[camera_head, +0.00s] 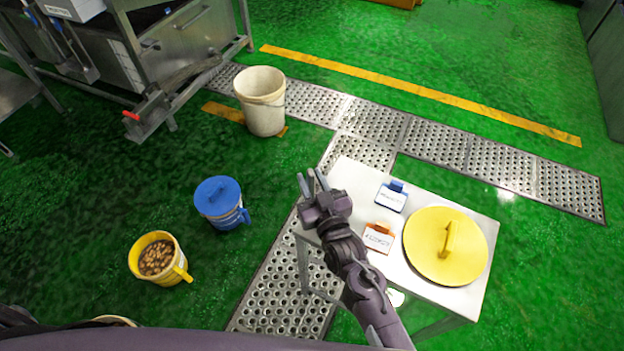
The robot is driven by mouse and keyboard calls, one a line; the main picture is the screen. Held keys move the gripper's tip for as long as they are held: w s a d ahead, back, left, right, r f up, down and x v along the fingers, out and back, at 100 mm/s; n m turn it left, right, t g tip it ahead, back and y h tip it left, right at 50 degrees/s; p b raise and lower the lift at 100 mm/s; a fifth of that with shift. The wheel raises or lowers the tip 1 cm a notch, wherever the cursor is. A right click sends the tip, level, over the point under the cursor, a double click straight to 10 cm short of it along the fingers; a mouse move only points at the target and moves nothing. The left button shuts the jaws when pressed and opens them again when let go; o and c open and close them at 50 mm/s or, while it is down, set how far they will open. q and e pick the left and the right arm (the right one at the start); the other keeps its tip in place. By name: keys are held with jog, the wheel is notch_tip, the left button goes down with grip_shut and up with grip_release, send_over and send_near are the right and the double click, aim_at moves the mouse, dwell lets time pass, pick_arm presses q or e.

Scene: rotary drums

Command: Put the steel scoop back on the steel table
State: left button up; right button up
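The steel table (474,299) is a small pale metal table at the right, with a yellow round lid (425,262) on its top. My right gripper (313,180) is by the table's left edge, its fingers apart and with nothing clearly visible between them. My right forearm crosses over the table's left part and hides some of it. I cannot make out a steel scoop for certain; a small bright patch (396,298) shows beside my forearm near the table's front edge, too little to identify. My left gripper is not in view.
A blue tag (392,197) and an orange tag (378,238) lie on the table. On the green floor stand a lidded blue bucket (220,203), a yellow bucket with brown contents (147,244) and a white bucket (264,107). Steel machinery (190,40) is at upper left.

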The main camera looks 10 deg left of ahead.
jog(key=shift+o, duration=0.6)
jog(key=shift+r, duration=0.1)
jog(key=shift+s, duration=0.1)
jog(key=b+v, duration=0.2)
jog(key=v, duration=0.9)
jog(key=shift+s+d, duration=0.25)
jog(key=shift+s, duration=0.1)
